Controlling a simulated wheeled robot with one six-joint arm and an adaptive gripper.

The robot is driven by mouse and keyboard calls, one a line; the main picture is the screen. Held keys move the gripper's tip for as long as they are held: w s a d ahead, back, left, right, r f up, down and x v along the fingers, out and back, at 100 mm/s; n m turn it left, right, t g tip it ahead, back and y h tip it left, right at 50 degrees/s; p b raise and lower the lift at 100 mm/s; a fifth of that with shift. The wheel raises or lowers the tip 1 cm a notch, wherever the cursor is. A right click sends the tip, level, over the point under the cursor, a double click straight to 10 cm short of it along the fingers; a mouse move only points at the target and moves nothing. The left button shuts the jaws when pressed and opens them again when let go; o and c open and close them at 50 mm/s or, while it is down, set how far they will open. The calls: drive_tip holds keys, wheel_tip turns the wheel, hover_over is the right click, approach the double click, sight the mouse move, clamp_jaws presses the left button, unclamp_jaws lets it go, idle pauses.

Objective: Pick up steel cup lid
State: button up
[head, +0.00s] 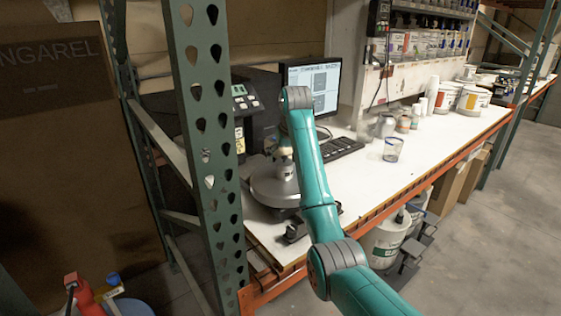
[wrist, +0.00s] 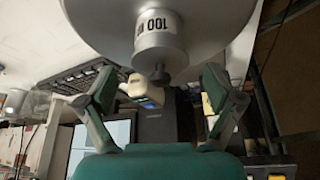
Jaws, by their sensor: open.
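The steel cup (wrist: 158,42) with a white label reading "100" stands on a round steel plate (head: 268,187) beside the monitor. The wrist view shows it upside down at the top middle. Its lid, with a small knob (wrist: 158,73), faces my gripper. In the head view the cup (head: 287,173) is small and partly hard to make out beside my arm. My gripper (wrist: 159,80) is open and empty. Its two fingers are spread wide on either side of the knob's line, apart from the lid. In the head view my arm largely hides my gripper.
A monitor (head: 313,80) and keyboard (head: 341,148) are behind my arm. A clear cup (head: 393,150) stands to the right on the white worktop (head: 375,185). A perforated green rack post (head: 208,130) rises close on the left. White buckets (head: 470,100) stand farther right.

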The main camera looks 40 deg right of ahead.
drive_tip(key=shift+f, duration=0.2)
drive_tip(key=shift+r, duration=0.1)
drive_tip(key=c, duration=1.4)
